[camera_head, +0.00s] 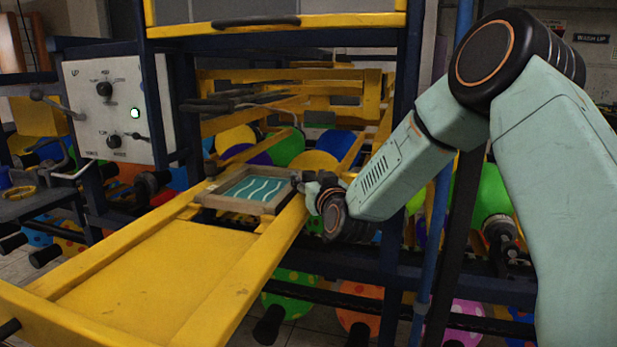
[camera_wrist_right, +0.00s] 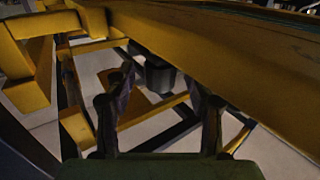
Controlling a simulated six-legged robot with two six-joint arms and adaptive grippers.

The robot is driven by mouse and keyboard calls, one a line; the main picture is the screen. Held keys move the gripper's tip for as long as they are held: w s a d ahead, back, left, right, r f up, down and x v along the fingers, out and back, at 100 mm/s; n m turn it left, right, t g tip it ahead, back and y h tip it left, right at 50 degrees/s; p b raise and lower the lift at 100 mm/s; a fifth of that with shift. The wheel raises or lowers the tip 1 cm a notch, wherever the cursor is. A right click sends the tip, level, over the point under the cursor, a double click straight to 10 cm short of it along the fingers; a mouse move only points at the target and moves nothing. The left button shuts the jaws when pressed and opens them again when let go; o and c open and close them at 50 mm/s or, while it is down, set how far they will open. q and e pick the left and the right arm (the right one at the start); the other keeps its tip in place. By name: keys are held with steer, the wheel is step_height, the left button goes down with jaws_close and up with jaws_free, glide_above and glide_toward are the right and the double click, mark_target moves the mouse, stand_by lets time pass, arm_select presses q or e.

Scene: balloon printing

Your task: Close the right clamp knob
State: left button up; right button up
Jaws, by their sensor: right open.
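The right clamp knob (camera_wrist_right: 159,74) seems to be the dark round piece under the yellow rail in the right wrist view. My right gripper (camera_wrist_right: 156,94) is open, with one finger on each side of that dark piece in the picture. I cannot tell whether they touch it. In the head view my right gripper (camera_head: 305,183) is at the right side of the wooden print frame (camera_head: 215,203), and the knob is hard to make out there. The frame holds a teal panel with white wavy lines (camera_head: 255,188). My left gripper is not in view.
A yellow machine bed (camera_head: 150,285) carries the print frame. A white control panel (camera_head: 118,108) with black knobs stands at the left. Dark blue posts and a blue pole (camera_head: 437,215) stand close to my right arm. Balloons lie behind and below.

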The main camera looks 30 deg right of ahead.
steer(key=shift+w+f, duration=0.2)
steer(key=shift+w, duration=0.7)
steer(key=shift+s+d+r, duration=0.25)
steer(key=shift+s+r, duration=0.2)
steer(key=shift+s, duration=0.2)
steer(key=shift+w+a+f, duration=0.15)
steer(key=shift+w+f, duration=0.2)
steer(key=shift+w, duration=0.25)
steer(key=c, duration=0.3)
steer(key=shift+c, duration=0.9)
steer(key=shift+s+r, duration=0.15)
steer(key=shift+s, duration=0.1)
steer(key=shift+c, duration=1.4)
steer(key=shift+w, duration=0.1)
jaws_close()
